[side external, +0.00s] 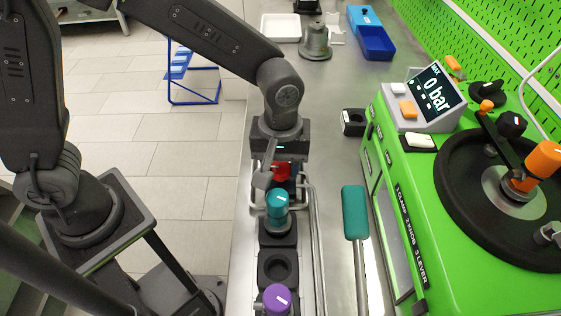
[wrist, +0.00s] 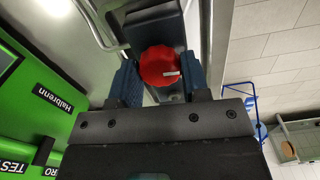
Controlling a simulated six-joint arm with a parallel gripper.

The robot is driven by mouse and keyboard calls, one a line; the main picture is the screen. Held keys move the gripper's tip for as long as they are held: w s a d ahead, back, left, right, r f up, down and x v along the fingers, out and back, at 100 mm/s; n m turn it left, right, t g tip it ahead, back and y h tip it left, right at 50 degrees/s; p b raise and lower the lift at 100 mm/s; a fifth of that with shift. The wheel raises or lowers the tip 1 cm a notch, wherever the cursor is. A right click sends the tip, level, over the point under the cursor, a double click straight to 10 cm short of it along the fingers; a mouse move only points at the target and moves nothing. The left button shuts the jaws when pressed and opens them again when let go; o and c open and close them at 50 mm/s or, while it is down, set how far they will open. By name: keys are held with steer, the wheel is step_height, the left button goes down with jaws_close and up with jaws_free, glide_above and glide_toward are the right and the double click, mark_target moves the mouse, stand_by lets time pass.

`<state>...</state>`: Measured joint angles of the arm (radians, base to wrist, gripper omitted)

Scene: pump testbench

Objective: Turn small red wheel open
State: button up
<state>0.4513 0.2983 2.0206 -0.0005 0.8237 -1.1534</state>
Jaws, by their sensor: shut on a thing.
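The small red wheel (side external: 281,172) is mostly hidden behind my fingers in the side view. In the wrist view the red wheel (wrist: 159,63) has a scalloped rim and a white mark pointing to the right. My gripper (side external: 276,176) points down over it. In the wrist view my gripper (wrist: 162,78) has one blue finger on each side of the wheel, shut on it.
A teal knob (side external: 277,204) stands just in front of the wheel. An empty black holder (side external: 278,267) and a purple knob (side external: 277,298) follow nearer the camera. Metal pipes and a teal-handled lever (side external: 354,212) lie to the right. The green testbench display (side external: 437,92) reads 0 bar.

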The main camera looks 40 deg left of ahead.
mark_target(280, 167)
steer(key=shift+r+n, duration=0.1)
steer(key=shift+n, duration=0.5)
steer(key=o, duration=0.9)
step_height(280, 167, up, 14)
steer(key=shift+f, duration=0.15)
steer(key=s+a+m+t, duration=0.2)
steer(key=s+a+m, duration=0.1)
steer(key=a, duration=0.2)
steer(key=s+a+m+t, duration=0.1)
steer(key=s+a+m, duration=0.2)
steer(key=s+a, duration=0.1)
steer(key=s+a+m+t, duration=0.2)
steer(key=s+a+m, duration=0.1)
steer(key=a, duration=0.3)
steer(key=shift+s+a+r+t, duration=0.3)
steer(key=shift+s+a, duration=0.1)
steer(key=shift+s, duration=0.2)
